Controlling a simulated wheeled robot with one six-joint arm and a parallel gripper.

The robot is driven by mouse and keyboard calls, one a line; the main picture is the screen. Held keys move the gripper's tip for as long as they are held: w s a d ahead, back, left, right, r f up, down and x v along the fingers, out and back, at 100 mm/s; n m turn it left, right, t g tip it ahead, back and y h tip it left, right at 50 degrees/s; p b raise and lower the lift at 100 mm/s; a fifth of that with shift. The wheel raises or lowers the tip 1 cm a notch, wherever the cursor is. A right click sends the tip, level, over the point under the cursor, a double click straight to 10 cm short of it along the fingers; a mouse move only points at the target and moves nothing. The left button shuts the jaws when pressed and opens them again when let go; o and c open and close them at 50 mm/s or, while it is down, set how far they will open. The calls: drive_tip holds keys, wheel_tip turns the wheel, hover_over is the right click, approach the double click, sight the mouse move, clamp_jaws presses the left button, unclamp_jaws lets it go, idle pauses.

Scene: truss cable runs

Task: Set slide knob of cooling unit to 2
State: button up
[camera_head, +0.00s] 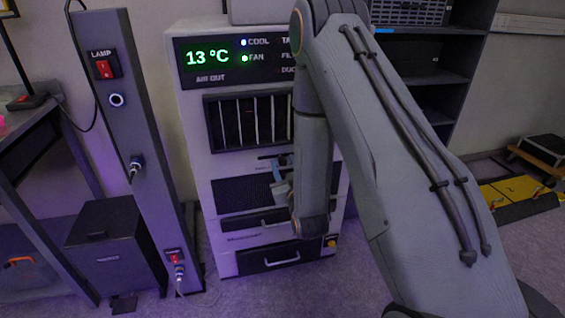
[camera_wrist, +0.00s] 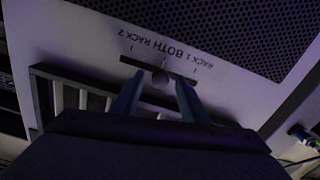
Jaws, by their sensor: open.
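The cooling unit (camera_head: 222,172) is a pale cabinet with a green 13 °C display and lit dots beside COOL and FAN. In the wrist view its slide knob (camera_wrist: 160,79) sits near the middle of a dark slot (camera_wrist: 181,77). The labels appear upside down: RACK 2 to the left, BOTH in the middle, RACK 1 to the right. The knob is by BOTH. My gripper (camera_wrist: 158,88) is open, its two blue-grey fingers on either side of the knob. I cannot tell whether they touch it. In the head view my arm hides the knob.
Vent grilles (camera_wrist: 72,95) lie beside the slot. A grey post (camera_head: 122,130) with a red lamp switch stands left of the unit, and a dark box (camera_head: 105,240) is beside it. A dark shelf rack (camera_head: 440,75) stands behind right.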

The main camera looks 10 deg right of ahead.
drive_tip(key=shift+w, duration=0.85)
